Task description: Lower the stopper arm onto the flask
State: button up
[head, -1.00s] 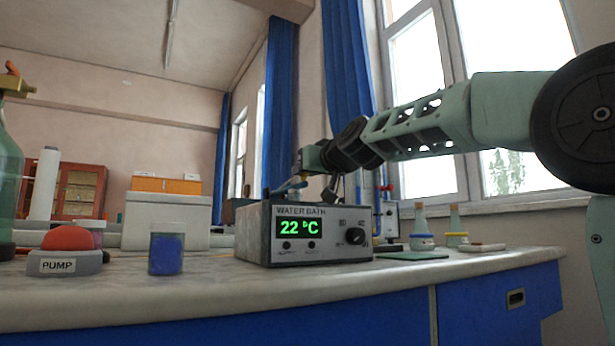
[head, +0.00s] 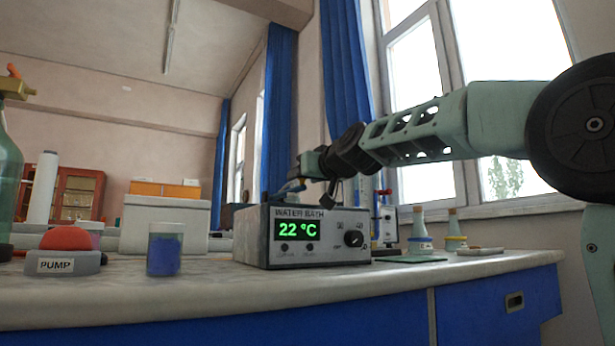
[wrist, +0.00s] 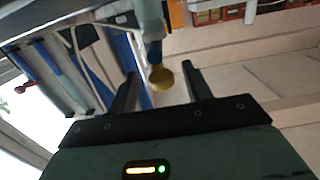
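My gripper (wrist: 163,88) is open, its two dark fingers apart in the wrist view. A yellow round knob (wrist: 161,77) on a blue and pale stem shows between the fingers, with a visible gap to the right finger. I cannot tell whether the knob belongs to the stopper arm. In the head view, my gripper end is above and behind the water bath (head: 316,237), and its fingertips are not clear. I cannot make out the flask under the stopper arm in either view.
Two corked bottles (head: 420,232) (head: 453,232) stand right of the water bath. A blue-filled beaker (head: 164,254), a red-topped pump button (head: 66,250) and a white box (head: 165,223) are to its left. The front bench strip is clear.

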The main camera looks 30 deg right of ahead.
jog(key=s+b, duration=1.1)
jog(key=s, duration=0.6)
jog(key=shift+s+r, duration=0.2)
jog(key=shift+r, duration=0.1)
